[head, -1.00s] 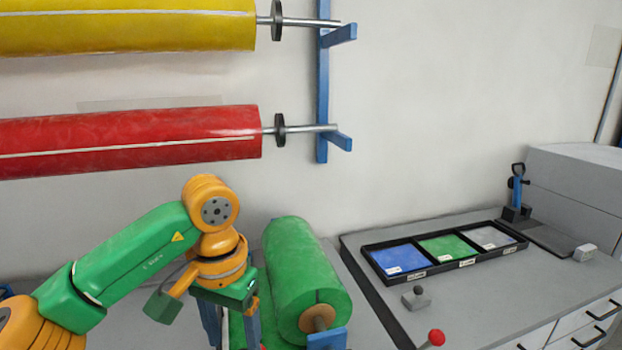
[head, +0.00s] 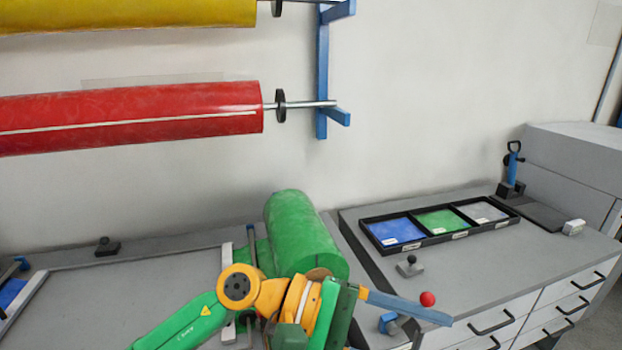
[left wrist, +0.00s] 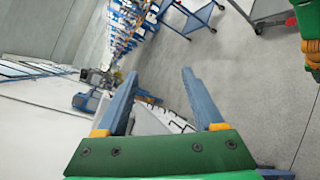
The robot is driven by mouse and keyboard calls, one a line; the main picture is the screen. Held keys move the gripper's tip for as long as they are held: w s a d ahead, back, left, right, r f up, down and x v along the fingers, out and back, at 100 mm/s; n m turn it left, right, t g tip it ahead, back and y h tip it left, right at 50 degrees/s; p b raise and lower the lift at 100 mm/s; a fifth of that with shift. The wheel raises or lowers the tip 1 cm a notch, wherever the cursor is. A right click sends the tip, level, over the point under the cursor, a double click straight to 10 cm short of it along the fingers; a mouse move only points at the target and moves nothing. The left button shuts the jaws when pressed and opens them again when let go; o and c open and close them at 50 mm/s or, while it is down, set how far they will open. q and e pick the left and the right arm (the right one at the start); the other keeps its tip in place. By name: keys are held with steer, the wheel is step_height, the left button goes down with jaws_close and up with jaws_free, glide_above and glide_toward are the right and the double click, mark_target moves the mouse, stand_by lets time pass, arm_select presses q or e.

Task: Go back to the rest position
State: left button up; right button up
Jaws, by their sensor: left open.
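My left gripper (left wrist: 159,76) is open in the left wrist view, with two blue fingers spread apart and nothing between them. Behind the fingers are the grey floor and distant workshop equipment. In the head view my left arm comes in from the bottom, its wrist in front of the green roll (head: 303,235) on the bench. A blue finger points right, over the bench front near the red knob (head: 428,299); the other finger is hard to make out. My right gripper is not in view.
A red roll (head: 130,118) and a yellow roll (head: 130,14) hang on the wall. A black tray (head: 437,238) with blue, green and grey sheets lies on the right bench (head: 480,275). A blue-handled tool (head: 513,165) stands behind it. The left bench top (head: 130,290) is largely clear.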

arm_select(q)
steer(key=w+a+r+n+t+h, duration=0.35)
steer(key=n+t, duration=0.35)
steer(key=n, duration=0.5)
steer(key=w+a+r+n+t+h, duration=0.25)
steer(key=w+r+n+t, duration=0.2)
steer(key=n+t, duration=0.5)
steer(key=w+a+f+n+t+y, duration=0.25)
steer(key=a+f+n+y, duration=0.6)
steer(key=n, duration=0.75)
steer(key=w+a+f+n+t+y, duration=0.2)
steer(key=w+a+f+n+y, duration=0.2)
steer(key=a+f+n+y, duration=0.85)
steer(key=s+d+f+n+g, duration=0.1)
steer(key=s+f+n+g, duration=0.4)
steer(key=s+f+n, duration=0.3)
steer(key=s+a+f+n+g, duration=0.3)
steer(key=s+f+n+g, duration=0.65)
steer(key=s, duration=0.65)
step_height(320, 180, down, 20)
steer(key=s+m+b, duration=0.2)
steer(key=s+a+f+g+b, duration=0.1)
steer(key=s+f, duration=1)
steer(key=shift+s+a+f+y+b, duration=0.3)
steer(key=shift+s+a+b, duration=0.05)
steer(key=shift+a, duration=0.05)
